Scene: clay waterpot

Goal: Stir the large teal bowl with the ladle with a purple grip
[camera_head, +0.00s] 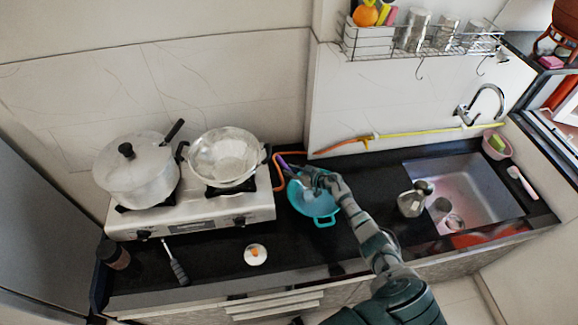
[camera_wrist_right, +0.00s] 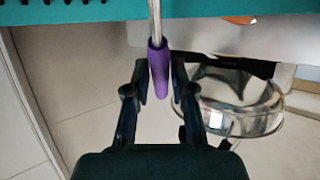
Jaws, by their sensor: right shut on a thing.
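The large teal bowl (camera_head: 318,208) sits on the black counter, right of the stove. My right gripper (camera_head: 312,177) is over the bowl's far side and hides part of it. The ladle's purple grip (camera_head: 284,163) sticks out to the left of the gripper. In the right wrist view the purple grip (camera_wrist_right: 158,72) lies between the two fingers, which are shut on it, and its metal shaft runs up out of the picture. The ladle's lower end is hidden in the head view. A teal surface (camera_wrist_right: 210,32) crosses the top of the wrist view. My left gripper is not in view.
A gas stove (camera_head: 190,210) bears a lidded pot (camera_head: 138,180) and a steel pan (camera_head: 223,155) close left of the bowl. An orange hose (camera_head: 277,178) runs beside it. A metal pitcher (camera_head: 411,203) and a sink (camera_head: 475,180) are to the right.

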